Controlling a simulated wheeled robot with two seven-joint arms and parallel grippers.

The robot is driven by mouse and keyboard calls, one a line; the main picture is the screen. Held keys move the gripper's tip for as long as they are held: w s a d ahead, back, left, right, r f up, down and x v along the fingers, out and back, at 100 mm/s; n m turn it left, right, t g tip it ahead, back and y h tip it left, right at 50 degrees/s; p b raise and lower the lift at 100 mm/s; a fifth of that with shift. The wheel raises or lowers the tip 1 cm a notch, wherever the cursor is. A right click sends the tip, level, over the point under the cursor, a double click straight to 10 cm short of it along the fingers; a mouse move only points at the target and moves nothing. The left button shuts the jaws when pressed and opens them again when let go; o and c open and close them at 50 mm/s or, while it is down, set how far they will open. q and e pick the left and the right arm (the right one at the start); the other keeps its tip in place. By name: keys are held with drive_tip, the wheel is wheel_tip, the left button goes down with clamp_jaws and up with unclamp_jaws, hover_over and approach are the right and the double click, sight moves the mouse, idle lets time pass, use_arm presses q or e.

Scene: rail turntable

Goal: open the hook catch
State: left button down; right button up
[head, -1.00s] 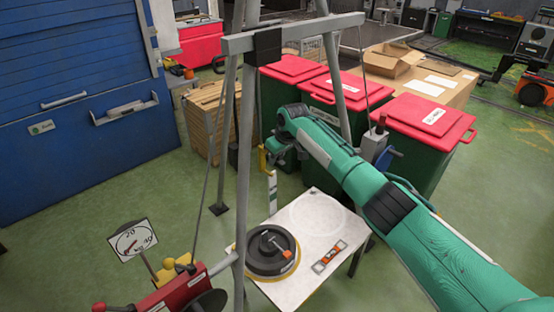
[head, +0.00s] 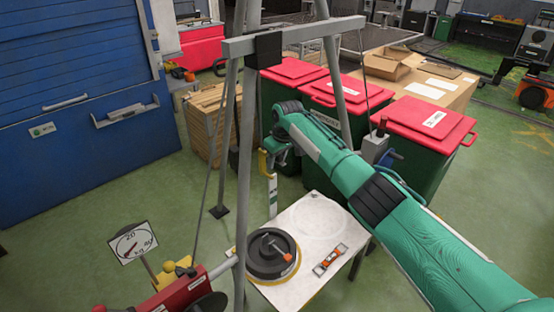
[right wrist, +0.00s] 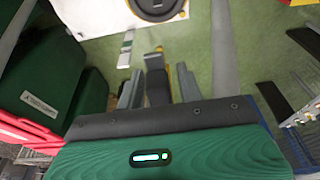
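A yellow and black hooked piece, which may be the hook catch, (right wrist: 157,82) lies between the fingers of my right gripper in the right wrist view. In the head view its yellow edge (head: 263,164) shows just left of the gripper, beside the tripod frame. My right gripper (right wrist: 158,88) has its two grey fingers apart, one on each side of the piece, with a visible gap on the right side. Whether a finger touches it is unclear. In the head view the fingers are mostly hidden behind my green wrist. My left gripper is not in view.
A grey tripod frame (head: 247,150) stands close left of my right arm. A white table (head: 316,215) below holds a black round weight (head: 272,254) and an orange-ended level (head: 331,259). Red-lidded green bins (head: 431,122) stand behind the arm. A dial sign (head: 133,241) is lower left.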

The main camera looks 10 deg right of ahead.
sight(283, 163)
idle(0.3)
drive_tip(key=b+v, duration=0.4)
drive_tip(key=v, duration=0.9)
drive_tip(key=shift+r, duration=0.4)
